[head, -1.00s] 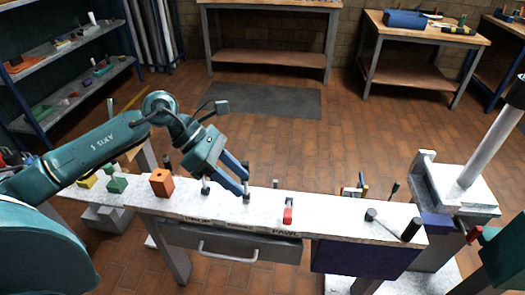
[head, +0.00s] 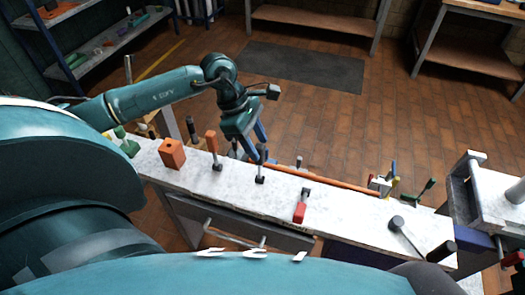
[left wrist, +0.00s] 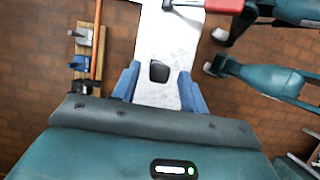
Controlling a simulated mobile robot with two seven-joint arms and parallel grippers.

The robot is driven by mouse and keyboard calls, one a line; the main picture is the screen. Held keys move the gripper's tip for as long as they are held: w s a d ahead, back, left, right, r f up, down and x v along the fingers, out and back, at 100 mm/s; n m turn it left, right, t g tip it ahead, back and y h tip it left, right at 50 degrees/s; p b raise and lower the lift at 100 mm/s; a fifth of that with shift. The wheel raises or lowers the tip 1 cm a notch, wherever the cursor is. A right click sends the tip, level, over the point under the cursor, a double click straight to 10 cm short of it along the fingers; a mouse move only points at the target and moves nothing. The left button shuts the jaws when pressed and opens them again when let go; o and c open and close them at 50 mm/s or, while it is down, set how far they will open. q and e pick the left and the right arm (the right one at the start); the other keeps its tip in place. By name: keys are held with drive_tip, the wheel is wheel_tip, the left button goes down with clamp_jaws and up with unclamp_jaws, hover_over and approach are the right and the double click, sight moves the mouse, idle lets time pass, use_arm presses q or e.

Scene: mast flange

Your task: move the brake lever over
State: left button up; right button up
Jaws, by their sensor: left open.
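Three levers stand along the narrow pale bench (head: 340,193) in the head view. The middle one, which I take for the brake lever (head: 261,163), has a dark handle and stands about upright. In the left wrist view its dark top (left wrist: 159,71) lies between my blue fingers, with gaps on both sides. My left gripper (head: 251,144) is open, pointing down at the lever from the far side; touching is not visible. The left lever (head: 212,145) has an orange handle and stands up. The right lever (head: 300,210) has a red handle, tilted toward me. My right gripper does not show.
An orange block (head: 172,154) sits left of the levers. A hammer (head: 405,236) lies at the bench's right end, near small coloured tools (head: 380,186). A long orange bar (head: 325,180) runs along the far edge. A drawer (head: 235,222) is below.

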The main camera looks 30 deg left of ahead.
sight(260, 165)
use_arm(q)
drive_tip(key=shift+x, duration=2)
drive_tip(key=shift+c, duration=0.4)
drive_tip(key=shift+w, duration=0.1)
clamp_jaws()
